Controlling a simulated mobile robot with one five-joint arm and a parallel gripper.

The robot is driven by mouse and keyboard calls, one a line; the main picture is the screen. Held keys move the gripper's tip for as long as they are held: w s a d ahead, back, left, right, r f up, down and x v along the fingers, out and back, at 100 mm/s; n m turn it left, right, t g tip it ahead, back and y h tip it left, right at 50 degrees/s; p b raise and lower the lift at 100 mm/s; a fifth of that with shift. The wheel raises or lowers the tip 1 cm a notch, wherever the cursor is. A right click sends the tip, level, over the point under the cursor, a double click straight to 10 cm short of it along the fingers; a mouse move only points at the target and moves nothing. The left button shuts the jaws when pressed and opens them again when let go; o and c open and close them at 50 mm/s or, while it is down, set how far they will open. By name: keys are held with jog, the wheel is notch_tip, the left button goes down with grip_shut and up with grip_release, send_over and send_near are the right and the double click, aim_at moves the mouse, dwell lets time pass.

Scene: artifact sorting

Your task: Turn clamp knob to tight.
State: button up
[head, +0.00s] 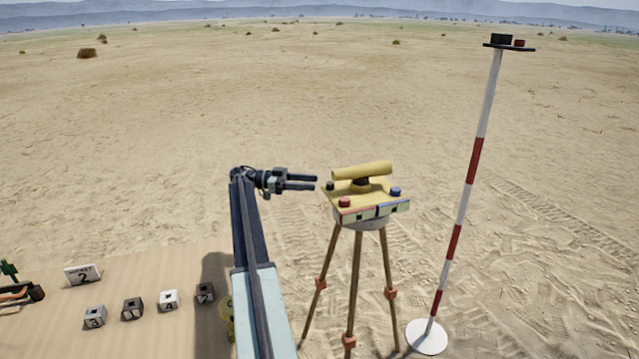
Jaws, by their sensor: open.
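A yellow surveying instrument (362,171) sits on a tripod (355,270) with brown legs, right of the middle in the head view. Its yellow top plate carries a red knob (344,202), a blue knob (396,191) and a dark knob (330,186). I cannot tell which of these, if any, is the clamp knob. My gripper (316,183) is open and empty. Its two dark fingers point right, at the left side of the instrument, near the dark knob. Whether they touch anything cannot be told from this view.
A red and white pole (465,190) on a white round base (426,338) stands to the right, with a small dark platform on top. A tan table (60,335) at lower left holds several numbered blocks and a sign (83,275). Open sand lies behind.

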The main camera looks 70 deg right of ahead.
aim_at(327, 185)
jog(key=shift+a, duration=0.15)
jog(key=s+a+n+t+h, duration=0.1)
jog(key=n+h, duration=0.1)
jog(key=s+a+n+t+h, duration=0.1)
jog(key=n+t+h, duration=0.1)
jog(key=h, duration=0.1)
jog(key=s+a+n+t+h, duration=0.1)
jog(key=n+h, duration=0.1)
jog(key=h, duration=0.1)
jog(key=shift+s+a+t, duration=0.1)
jog(key=shift+s+t, duration=0.2)
jog(key=shift+s, duration=0.1)
jog(key=s+d+n+t+h, duration=0.2)
jog(key=d, duration=0.1)
jog(key=s+d+n+t+h, duration=0.1)
jog(key=d, duration=0.1)
jog(key=shift+s+d+t, duration=0.15)
jog(key=shift+s+t, duration=0.15)
grip_shut()
